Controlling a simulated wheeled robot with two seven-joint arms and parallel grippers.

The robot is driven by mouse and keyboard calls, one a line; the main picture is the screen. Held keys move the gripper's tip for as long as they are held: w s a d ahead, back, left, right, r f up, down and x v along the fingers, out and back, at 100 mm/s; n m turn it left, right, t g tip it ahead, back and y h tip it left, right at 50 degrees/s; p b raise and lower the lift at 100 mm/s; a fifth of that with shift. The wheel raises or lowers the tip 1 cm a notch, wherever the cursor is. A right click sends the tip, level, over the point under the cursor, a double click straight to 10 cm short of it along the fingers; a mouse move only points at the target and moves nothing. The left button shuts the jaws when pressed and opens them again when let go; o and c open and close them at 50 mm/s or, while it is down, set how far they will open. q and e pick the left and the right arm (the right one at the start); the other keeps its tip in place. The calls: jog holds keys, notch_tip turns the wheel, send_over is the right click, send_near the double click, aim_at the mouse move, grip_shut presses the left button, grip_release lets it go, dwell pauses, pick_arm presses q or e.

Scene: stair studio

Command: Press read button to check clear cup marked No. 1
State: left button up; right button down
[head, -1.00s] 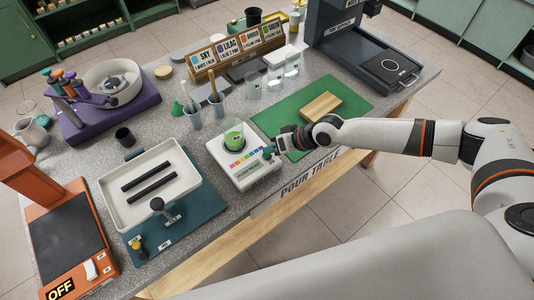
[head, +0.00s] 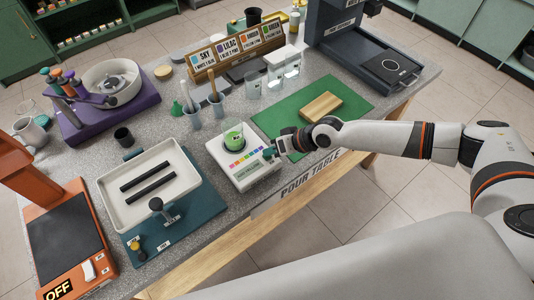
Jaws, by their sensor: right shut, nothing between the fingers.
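A clear cup (head: 233,138) with green contents stands on the white reader (head: 216,148), which has a strip of coloured squares and a small display on its front. The number on the cup is too small to read. My right gripper (head: 270,153) is shut and empty at the reader's front right corner, its teal fingertips at or just above the reader's edge. The fingers hide that corner, so the button and any contact with it cannot be made out. My left gripper is not in view.
Clear cups (head: 273,76) stand behind the green mat (head: 350,107), which holds a wooden block (head: 321,106). A white tray (head: 112,209) with two black bars lies left of the reader. A dark machine (head: 352,50) stands at the back right.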

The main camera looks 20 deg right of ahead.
aim_at(272, 157)
jog(key=shift+r+p, duration=0.8)
notch_tip(272, 157, up, 5)
jog(key=p, duration=0.4)
jog(key=shift+r+p, duration=0.1)
jog(key=shift+p, duration=0.2)
dwell(0.4)
